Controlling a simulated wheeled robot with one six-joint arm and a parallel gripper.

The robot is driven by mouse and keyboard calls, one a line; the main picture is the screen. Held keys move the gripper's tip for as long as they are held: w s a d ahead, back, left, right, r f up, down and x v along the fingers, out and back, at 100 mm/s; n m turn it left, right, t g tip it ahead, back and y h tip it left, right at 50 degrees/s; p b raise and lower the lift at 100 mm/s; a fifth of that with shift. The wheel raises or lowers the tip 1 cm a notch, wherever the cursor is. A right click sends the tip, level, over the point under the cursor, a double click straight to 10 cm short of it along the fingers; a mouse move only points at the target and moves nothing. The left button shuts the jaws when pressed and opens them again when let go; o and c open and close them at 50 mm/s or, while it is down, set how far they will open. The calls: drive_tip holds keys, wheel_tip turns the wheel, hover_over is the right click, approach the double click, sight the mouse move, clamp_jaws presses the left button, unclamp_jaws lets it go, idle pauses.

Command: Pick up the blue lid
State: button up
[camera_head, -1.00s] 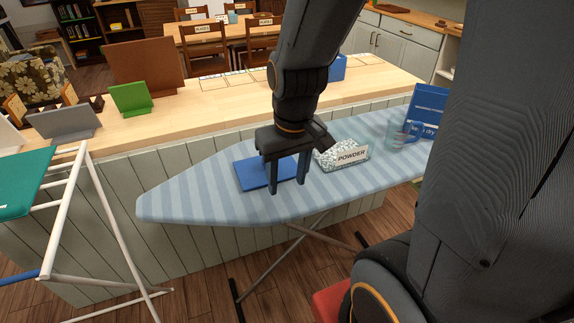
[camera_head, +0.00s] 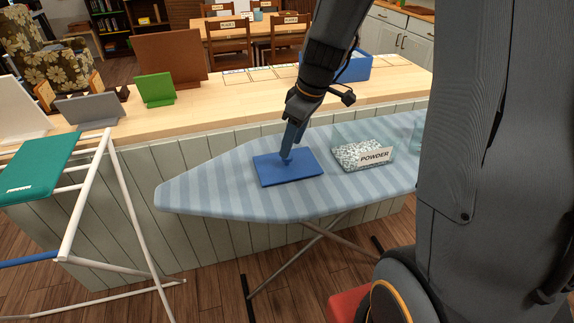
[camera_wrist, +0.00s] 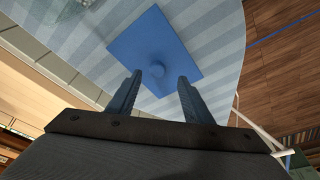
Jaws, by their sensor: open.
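The blue lid (camera_head: 292,170) is a flat rectangular plate lying on the striped ironing board (camera_head: 215,180) in the head view. I cannot tell whether the fingertips touch the lid.
A clear box of white granules labelled POWDER (camera_head: 362,154) stands right of the lid, close to my arm. A wooden counter (camera_head: 210,108) runs behind the board, with a blue bin (camera_head: 352,68) on it. A white drying rack (camera_head: 100,200) stands at left.

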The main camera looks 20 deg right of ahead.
drive_tip(key=shift+p+x, duration=0.75)
drive_tip(key=shift+x, duration=1.75)
drive_tip(key=shift+w+d, duration=0.15)
drive_tip(key=shift+w, duration=0.05)
drive_tip(key=c, duration=1.1)
wheel_tip(320, 180, up, 28)
drive_tip(key=b, duration=0.4)
drive_tip(key=o, duration=0.4)
clamp_jaws()
